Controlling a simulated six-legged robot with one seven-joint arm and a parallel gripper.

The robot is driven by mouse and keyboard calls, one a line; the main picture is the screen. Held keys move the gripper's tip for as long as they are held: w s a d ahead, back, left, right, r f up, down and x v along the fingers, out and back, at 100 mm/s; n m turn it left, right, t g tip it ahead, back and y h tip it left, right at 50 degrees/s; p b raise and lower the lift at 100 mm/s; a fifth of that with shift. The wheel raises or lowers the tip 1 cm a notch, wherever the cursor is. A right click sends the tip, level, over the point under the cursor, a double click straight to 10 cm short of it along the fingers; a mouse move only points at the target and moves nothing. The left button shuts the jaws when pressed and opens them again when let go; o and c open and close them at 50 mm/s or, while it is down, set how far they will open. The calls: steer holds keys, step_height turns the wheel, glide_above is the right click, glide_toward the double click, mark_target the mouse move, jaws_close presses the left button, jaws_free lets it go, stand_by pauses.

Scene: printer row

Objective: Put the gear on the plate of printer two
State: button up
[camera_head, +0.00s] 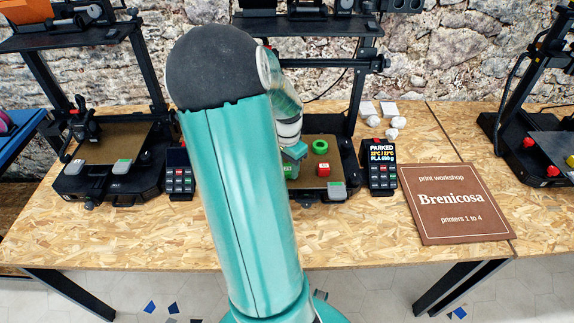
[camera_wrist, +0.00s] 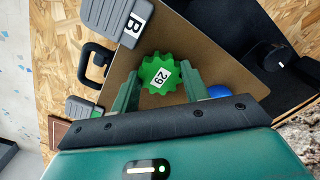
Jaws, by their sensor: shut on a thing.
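My gripper (camera_wrist: 163,77) is shut on a bright green toothed gear (camera_wrist: 152,66), which bears a white label reading 29. In the wrist view the gear sits between the fingertips, over a brown build plate (camera_wrist: 200,50). I cannot tell whether it touches the plate. In the head view my gripper (camera_head: 292,160) is over the middle printer's plate (camera_head: 308,182), mostly hidden behind my arm; a bit of labelled green (camera_head: 288,170) shows below it. No printer number is readable.
A grey B tab (camera_wrist: 118,18) and a black handle (camera_wrist: 96,62) edge the plate; a blue object (camera_wrist: 220,91) is partly hidden behind a finger. The left printer (camera_head: 110,150) has a bare plate.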

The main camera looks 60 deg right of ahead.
mark_target(287, 169)
steer(key=shift+f, duration=0.1)
steer(key=o, duration=1)
step_height(287, 169, up, 12)
steer(key=shift+r, duration=0.2)
